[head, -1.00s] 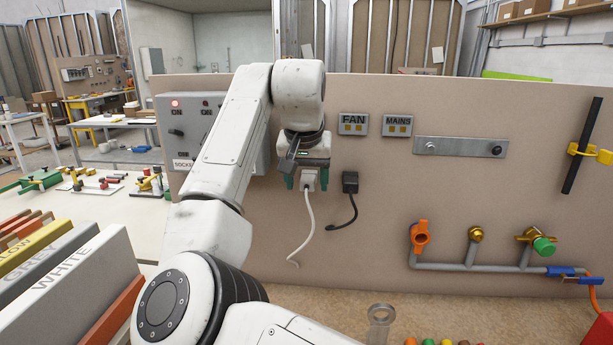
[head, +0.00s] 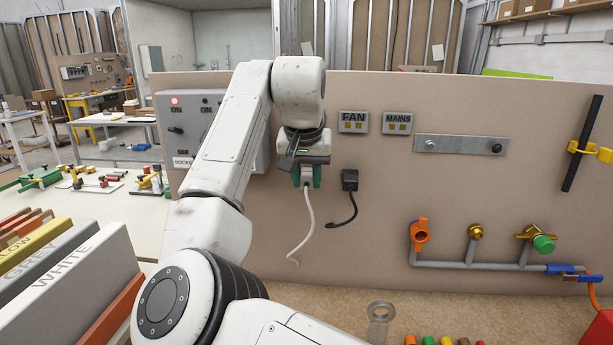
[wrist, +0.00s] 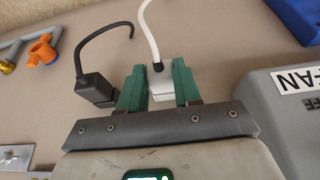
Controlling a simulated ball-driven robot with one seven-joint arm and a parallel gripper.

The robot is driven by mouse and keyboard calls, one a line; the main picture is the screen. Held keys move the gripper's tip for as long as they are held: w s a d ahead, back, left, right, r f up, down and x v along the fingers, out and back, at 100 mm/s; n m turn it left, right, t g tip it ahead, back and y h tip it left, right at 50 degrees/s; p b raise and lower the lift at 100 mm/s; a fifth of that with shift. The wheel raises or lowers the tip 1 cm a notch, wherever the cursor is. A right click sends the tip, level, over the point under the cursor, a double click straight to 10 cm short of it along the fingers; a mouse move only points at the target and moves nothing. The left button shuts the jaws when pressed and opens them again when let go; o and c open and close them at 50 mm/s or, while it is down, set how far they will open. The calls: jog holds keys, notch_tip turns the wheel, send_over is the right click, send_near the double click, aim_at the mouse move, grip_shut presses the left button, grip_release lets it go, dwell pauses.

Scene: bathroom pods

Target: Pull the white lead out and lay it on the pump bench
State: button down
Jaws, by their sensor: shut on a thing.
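The white lead (head: 306,222) hangs down from a white plug at the upright board, its free end low on the board. My gripper (head: 306,179) is at the plug, its green fingers on either side of it. In the wrist view the gripper (wrist: 160,88) is shut on the white plug (wrist: 162,87), with the white cord (wrist: 149,32) running up from it. I cannot tell whether the plug is still seated in its socket, as the gripper hides that. The pump bench cannot be made out by any label.
A black plug (head: 350,180) with a short black cord sits just right of my gripper. A grey switch box (head: 187,125) with a lit red lamp is on the left. Pipes with valves (head: 468,266) run along the lower right of the board.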

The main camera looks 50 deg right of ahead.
aim_at(304, 185)
jog(key=shift+s+a, duration=0.4)
jog(key=shift+a, duration=0.15)
dwell(1.1)
jog(key=shift+s+a+p, duration=0.5)
jog(key=shift+s+a, duration=0.5)
jog(key=shift+a, duration=0.25)
